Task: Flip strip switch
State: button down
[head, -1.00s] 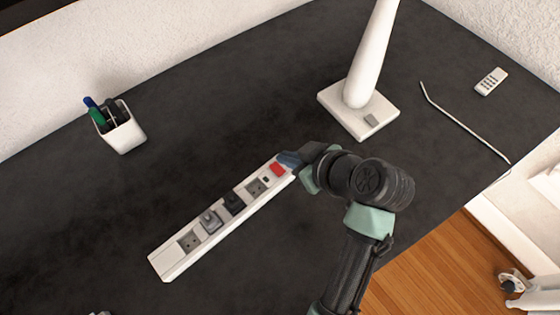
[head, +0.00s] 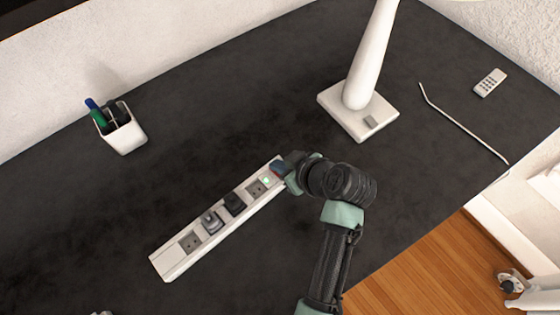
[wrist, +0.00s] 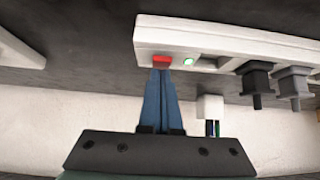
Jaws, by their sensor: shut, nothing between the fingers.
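A white power strip (head: 174,264) lies diagonally on the dark desk. Its red switch (wrist: 162,59) is at the strip's end in the wrist view, and in the head view my gripper largely covers it. A small light (wrist: 188,62) beside the switch glows green; it also shows in the head view (head: 266,181). My gripper (wrist: 160,72) is shut and empty, its blue fingertips at the edge of the red switch, seemingly touching it. My gripper also shows at the strip's upper right end in the head view (head: 279,169).
Two dark plugs, one grey (head: 211,222) and one black (head: 234,203), sit in the strip. A white lamp base (head: 340,103) stands behind my gripper. A pen cup (head: 122,134), remote (head: 490,82) and thin rod (head: 465,125) are farther off.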

jog(key=shift+w, duration=0.1)
jog(key=shift+w+a+r, duration=0.2)
jog(key=shift+w+a, duration=0.3)
jog(key=shift+r, duration=0.1)
jog(key=shift+w+r, duration=0.1)
jog(key=shift+r, duration=0.15)
jog(key=r+p, duration=0.3)
jog(key=r, duration=0.1)
jog(key=shift+w+a+p, duration=0.25)
jog(key=shift+a+p, duration=0.05)
jog(key=shift+a, duration=0.05)
jog(key=v, duration=0.9)
jog(key=shift+r+b, duration=0.45)
